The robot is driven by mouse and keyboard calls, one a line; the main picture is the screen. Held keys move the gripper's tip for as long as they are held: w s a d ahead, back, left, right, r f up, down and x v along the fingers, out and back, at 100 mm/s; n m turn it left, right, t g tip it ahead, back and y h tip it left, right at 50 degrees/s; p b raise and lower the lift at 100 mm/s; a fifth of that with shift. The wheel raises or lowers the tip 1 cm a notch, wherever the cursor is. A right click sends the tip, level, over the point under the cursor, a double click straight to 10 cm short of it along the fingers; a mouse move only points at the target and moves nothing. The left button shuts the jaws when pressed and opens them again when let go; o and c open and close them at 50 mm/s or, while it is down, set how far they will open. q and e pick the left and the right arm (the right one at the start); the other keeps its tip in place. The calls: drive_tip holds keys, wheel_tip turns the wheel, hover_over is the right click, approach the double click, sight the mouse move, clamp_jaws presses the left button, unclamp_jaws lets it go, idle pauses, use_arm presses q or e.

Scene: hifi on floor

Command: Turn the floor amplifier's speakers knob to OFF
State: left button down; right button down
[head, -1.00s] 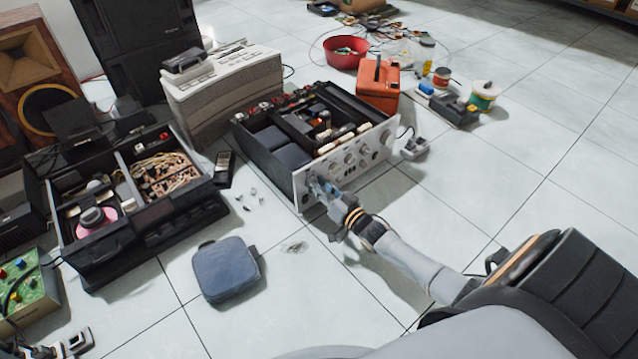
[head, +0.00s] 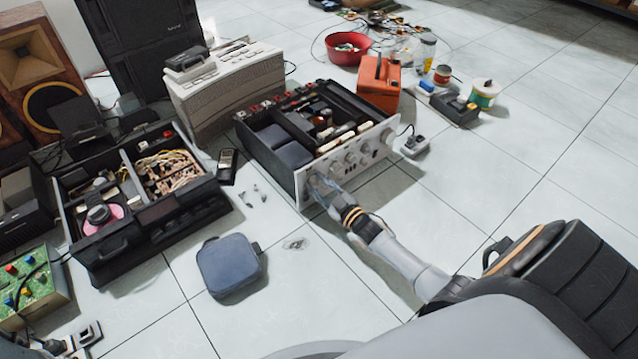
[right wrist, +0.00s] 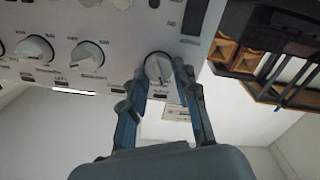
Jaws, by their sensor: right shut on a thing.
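The floor amplifier (head: 262,136) sits on the tiles with its lid off and its silver front panel (head: 385,140) facing right and front. My right gripper (head: 317,182) is at the left end of that panel. In the right wrist view the panel appears upside down, and the fingers of my right gripper (right wrist: 160,82) are shut on the end knob (right wrist: 158,67), one on each side. The knob's lettering is too small to read, so its setting cannot be told. Other round knobs (right wrist: 87,57) stand beside it. My left gripper is not in view.
A blue pouch (head: 230,265) lies on the floor in front. An open black unit (head: 150,232) is at the left, and an orange box (head: 379,85) stands behind the amplifier's right end. The floor at the right is mostly clear.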

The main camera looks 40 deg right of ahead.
drive_tip(key=shift+n, duration=0.4)
drive_tip(key=c, duration=1)
unclamp_jaws()
drive_tip(key=shift+s, duration=0.1)
drive_tip(key=s, duration=0.8)
drive_tip(key=s+d, duration=0.1)
drive_tip(key=s, duration=0.2)
drive_tip(key=shift+s, duration=0.4)
